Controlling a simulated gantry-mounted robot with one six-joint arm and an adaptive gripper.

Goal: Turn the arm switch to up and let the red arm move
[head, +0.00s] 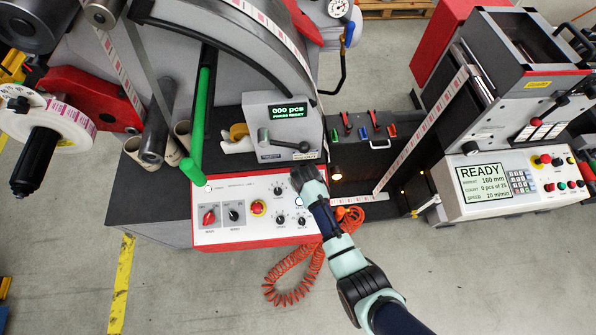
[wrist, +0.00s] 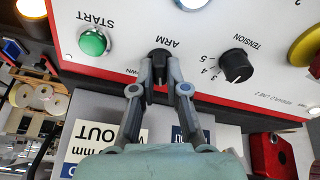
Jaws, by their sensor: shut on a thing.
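The arm switch (wrist: 160,55) is a small black knob under the printed word ARM on the white control panel (head: 245,187); the wrist view shows the panel upside down. My gripper (wrist: 160,74) is shut on this knob, one finger on each side. In the head view my gripper (head: 303,177) reaches the panel's right part and hides the switch. The knob's exact pointing direction is hard to tell between the fingers. A red arm-like part (head: 92,97) stands at the left of the machine by the rollers; I cannot tell whether it moves.
The green START button (wrist: 93,42) and the black TENSION knob (wrist: 236,65) sit on either side of my fingers. An orange coiled hose (head: 290,285) hangs below the panel. A counter box (head: 283,130) with a black lever stands behind it.

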